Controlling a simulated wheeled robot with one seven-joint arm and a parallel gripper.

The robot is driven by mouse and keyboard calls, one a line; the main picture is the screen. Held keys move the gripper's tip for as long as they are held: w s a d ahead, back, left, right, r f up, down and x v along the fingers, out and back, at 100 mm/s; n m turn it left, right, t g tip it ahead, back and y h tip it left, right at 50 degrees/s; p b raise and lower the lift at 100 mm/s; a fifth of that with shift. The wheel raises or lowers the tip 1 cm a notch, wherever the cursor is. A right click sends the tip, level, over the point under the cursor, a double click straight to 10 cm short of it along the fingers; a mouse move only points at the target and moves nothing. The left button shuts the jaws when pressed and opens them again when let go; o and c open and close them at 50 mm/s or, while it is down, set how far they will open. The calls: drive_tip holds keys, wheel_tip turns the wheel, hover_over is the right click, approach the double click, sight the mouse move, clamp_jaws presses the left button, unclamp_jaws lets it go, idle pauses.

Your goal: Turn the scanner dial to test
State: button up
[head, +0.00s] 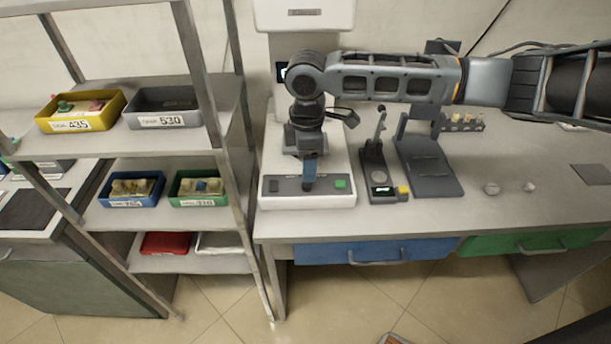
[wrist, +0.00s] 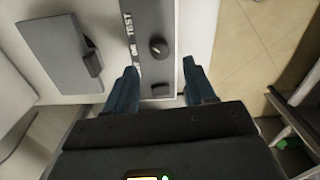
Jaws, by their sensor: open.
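The scanner (head: 335,160) is a white machine on the bench with a dark grey front panel (head: 325,187). In the head view my gripper (head: 309,182) points down over the middle of that panel and hides the dial. In the wrist view the dial (wrist: 158,47) is a round black knob on the dark panel (wrist: 148,18). Printed words beside it include TEST. My gripper (wrist: 161,82) is open, its blue fingers apart and empty, with the dial beyond and between their tips. No contact with the dial shows. I cannot tell which word the dial points to.
A small dark stand (head: 378,170) and a larger grey stand (head: 430,170) are to the right. A shelf rack (head: 215,125) with bins is close on the left. The bench's right part is mostly clear.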

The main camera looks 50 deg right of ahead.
sight(307, 186)
wheel_tip(307, 186, down, 6)
drive_tip(key=shift+r, duration=0.1)
drive_tip(key=shift+c, duration=0.2)
clamp_jaws()
drive_tip(key=shift+m, duration=0.8)
drive_tip(key=shift+o, duration=0.2)
unclamp_jaws()
drive_tip(key=shift+r, duration=0.1)
